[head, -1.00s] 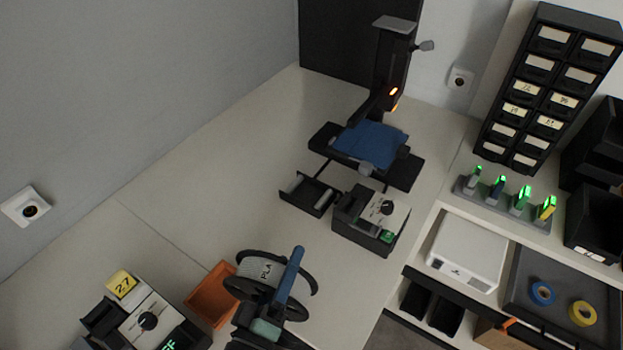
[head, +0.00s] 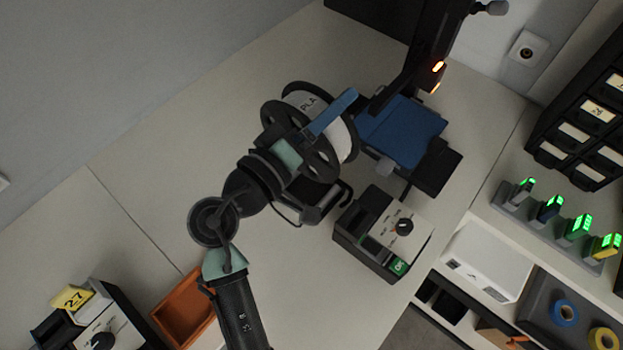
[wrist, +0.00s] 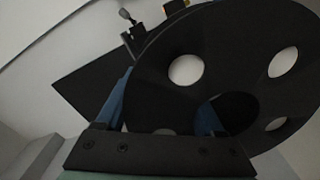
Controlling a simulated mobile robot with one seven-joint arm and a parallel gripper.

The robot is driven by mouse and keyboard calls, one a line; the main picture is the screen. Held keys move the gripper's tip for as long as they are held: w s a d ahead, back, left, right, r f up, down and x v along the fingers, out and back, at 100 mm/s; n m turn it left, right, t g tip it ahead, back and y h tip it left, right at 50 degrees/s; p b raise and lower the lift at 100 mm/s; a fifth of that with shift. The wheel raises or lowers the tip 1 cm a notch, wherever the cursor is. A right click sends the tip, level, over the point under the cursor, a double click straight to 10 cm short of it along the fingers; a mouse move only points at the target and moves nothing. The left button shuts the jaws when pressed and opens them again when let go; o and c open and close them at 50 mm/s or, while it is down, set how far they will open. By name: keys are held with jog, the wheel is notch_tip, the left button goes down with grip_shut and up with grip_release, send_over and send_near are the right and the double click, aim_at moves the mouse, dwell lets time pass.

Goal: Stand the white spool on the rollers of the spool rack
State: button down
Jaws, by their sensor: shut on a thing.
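The white spool (head: 344,137) has black flanges with round holes and a "PLA" label, and it stands on edge in my gripper. My gripper (head: 333,112) is shut on it, with a blue finger across its near side. In the wrist view the spool's black flange (wrist: 158,88) fills most of the picture, between the blue fingers. The spool rack (head: 318,212) is a small black frame with a grey roller, just below and partly behind the spool and my wrist. I cannot tell whether the spool touches the rollers.
A printer with a blue bed (head: 402,133) stands right behind the spool. A black box with a dial and green "OK" display (head: 383,235) sits right of the rack. An orange bin (head: 183,310) lies front left.

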jog(key=shift+f, duration=4.85)
jog(key=shift+f+b, duration=0.15)
jog(key=shift+b, duration=0.15)
grip_release()
jog(key=shift+p, duration=0.45)
jog(key=b+v, duration=0.4)
jog(key=v, duration=0.9)
jog(key=shift+a, duration=0.1)
